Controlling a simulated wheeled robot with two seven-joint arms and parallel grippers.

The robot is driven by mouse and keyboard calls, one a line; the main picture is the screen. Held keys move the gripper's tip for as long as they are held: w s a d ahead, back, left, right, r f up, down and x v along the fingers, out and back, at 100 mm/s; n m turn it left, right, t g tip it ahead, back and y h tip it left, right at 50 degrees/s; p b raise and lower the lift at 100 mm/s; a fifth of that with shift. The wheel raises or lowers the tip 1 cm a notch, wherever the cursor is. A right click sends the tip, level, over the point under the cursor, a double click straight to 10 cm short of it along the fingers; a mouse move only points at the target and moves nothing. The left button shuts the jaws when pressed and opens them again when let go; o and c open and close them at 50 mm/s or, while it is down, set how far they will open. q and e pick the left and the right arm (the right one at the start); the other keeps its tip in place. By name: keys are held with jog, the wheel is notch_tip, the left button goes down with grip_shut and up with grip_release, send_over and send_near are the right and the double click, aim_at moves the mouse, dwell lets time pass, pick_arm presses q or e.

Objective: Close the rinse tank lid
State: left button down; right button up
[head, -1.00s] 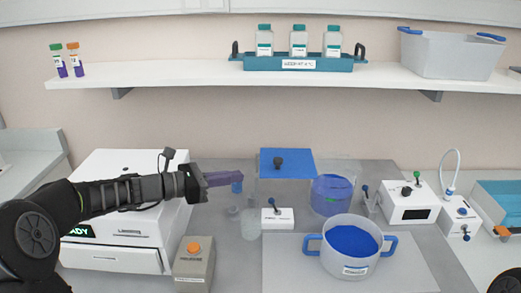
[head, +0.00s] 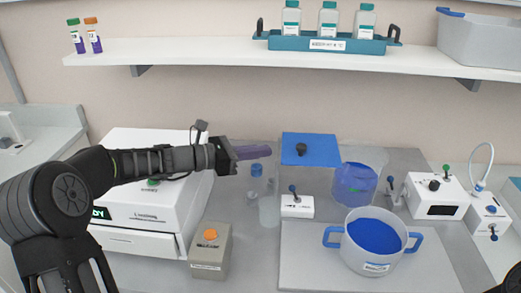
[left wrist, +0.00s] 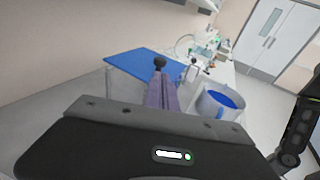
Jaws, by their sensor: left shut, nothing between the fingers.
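A flat blue panel with a black knob (head: 306,150), which looks like the rinse tank lid, lies level at the back of the bench. It also shows in the left wrist view (left wrist: 128,62), seemingly on top of a pale box; I cannot tell how it is seated. My left gripper (head: 268,151) has purple fingers, shut and empty, just left of the panel's left edge in the head view. In the left wrist view the fingertips (left wrist: 160,76) appear in line with the knob. My right gripper is not in view.
A clear blue-filled vessel (head: 372,172) stands right of the panel. A pot with blue handles (head: 348,252) sits in front on a pale mat. A small white switch box (head: 297,208) and clear bottles stand in front of the panel. A white instrument (head: 125,213) stands below my left arm.

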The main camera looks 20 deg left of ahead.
aim_at(297, 148)
pick_arm(q)
jog(key=p+x, duration=0.1)
jog(key=x, duration=0.6)
jog(key=shift+w+d+f, duration=0.15)
jog(key=shift+w+d, duration=0.1)
jog(key=w+d+b, duration=0.3)
jog(key=d, duration=1.2)
jog(key=shift+w+d+b, duration=0.2)
jog(key=shift+w+b, duration=0.1)
jog(key=shift+w, duration=0.05)
jog(key=shift+r, duration=0.2)
jog(key=shift+a, duration=0.1)
